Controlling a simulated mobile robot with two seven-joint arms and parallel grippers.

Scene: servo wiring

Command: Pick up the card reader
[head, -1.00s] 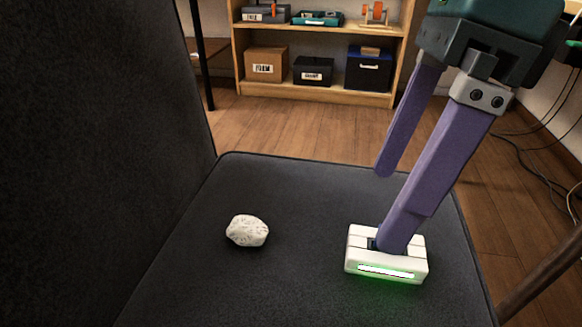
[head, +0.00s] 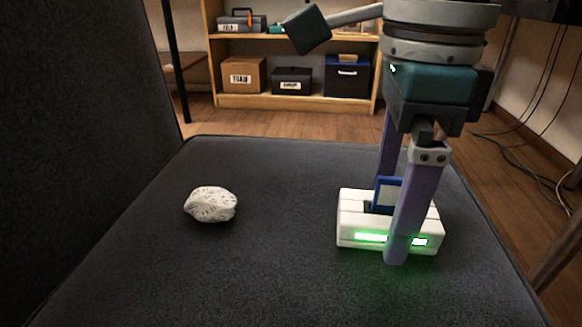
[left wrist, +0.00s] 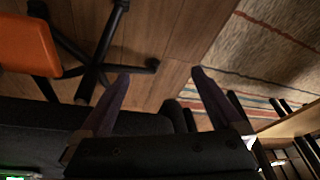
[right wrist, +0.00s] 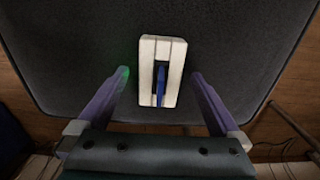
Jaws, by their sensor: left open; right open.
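The card reader (head: 355,222) is a white box with a glowing green strip, resting on the dark seat. A blue card (head: 388,193) stands upright in its slot. In the right wrist view the reader (right wrist: 163,50) lies between the fingertips, with the card (right wrist: 160,87) edge-on. My right gripper (head: 393,222) is open and points down. One finger is in front of the reader and hides part of its strip; the other is behind it, its tip hidden. My left gripper (left wrist: 160,74) is open and empty, away from the reader, over wooden floor in its wrist view.
A white crumpled lump (head: 211,204) lies on the seat (head: 250,265) left of the reader, with clear room between. The dark backrest (head: 70,130) rises at the left. A shelf (head: 290,103) with boxes stands behind. Cables (head: 525,170) hang at the right.

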